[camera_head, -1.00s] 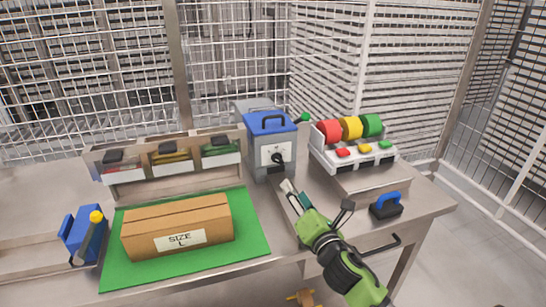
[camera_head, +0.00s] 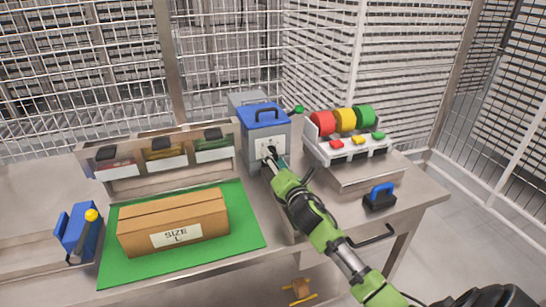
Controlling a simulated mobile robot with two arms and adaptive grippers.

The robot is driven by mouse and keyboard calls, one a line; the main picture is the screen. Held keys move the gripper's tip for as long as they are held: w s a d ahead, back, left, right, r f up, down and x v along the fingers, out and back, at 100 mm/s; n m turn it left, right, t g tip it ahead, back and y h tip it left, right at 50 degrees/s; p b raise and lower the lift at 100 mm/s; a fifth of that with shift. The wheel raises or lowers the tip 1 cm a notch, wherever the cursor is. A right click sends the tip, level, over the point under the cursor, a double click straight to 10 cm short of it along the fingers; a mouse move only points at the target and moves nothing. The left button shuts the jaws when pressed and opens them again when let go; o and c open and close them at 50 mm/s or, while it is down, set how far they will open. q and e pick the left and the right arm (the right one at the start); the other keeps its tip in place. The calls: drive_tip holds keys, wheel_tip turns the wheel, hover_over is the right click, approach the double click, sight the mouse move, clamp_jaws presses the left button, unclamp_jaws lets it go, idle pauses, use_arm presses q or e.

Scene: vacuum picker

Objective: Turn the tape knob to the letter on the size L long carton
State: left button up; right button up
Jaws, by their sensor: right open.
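The long brown carton (camera_head: 175,215) lies on the green mat (camera_head: 240,252), and its white label reads SIZE L. The tape machine (camera_head: 252,152) is a grey box with a blue top and handle behind the mat's right corner. Its front has a white plate (camera_head: 262,146) with a dark knob (camera_head: 270,153); the letters are too small to read. My right gripper (camera_head: 274,165) is open at the front of the machine, with its fingertips close to the knob. The fingers partly cover the knob, and I cannot tell if they touch it. My left gripper is not in view.
Red, yellow and green tape rolls (camera_head: 345,120) stand on a white rack with coloured buttons, right of the machine. A blue-handled tool (camera_head: 380,196) is at the right table edge. A bin rack (camera_head: 160,165) stands behind the carton. A blue device with yellow ball (camera_head: 80,232) is at left.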

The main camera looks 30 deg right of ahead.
drive_tip(key=shift+x, duration=0.8)
drive_tip(key=c, duration=1.1)
drive_tip(key=shift+m, duration=0.3)
drive_tip(key=m+p, duration=0.1)
drive_tip(key=m, duration=0.2)
drive_tip(key=shift+a+r+m, duration=0.1)
drive_tip(key=shift+m, duration=0.2)
drive_tip(key=m, duration=0.4)
drive_tip(key=shift+r+m+p, duration=0.1)
drive_tip(key=shift+m+p, duration=0.2)
drive_tip(key=shift+p, duration=0.05)
drive_tip(key=m+p, duration=0.1)
drive_tip(key=m, duration=0.3)
drive_tip(key=shift+r, duration=0.1)
drive_tip(key=shift+m+p, duration=0.6)
drive_tip(key=shift+m, duration=1.9)
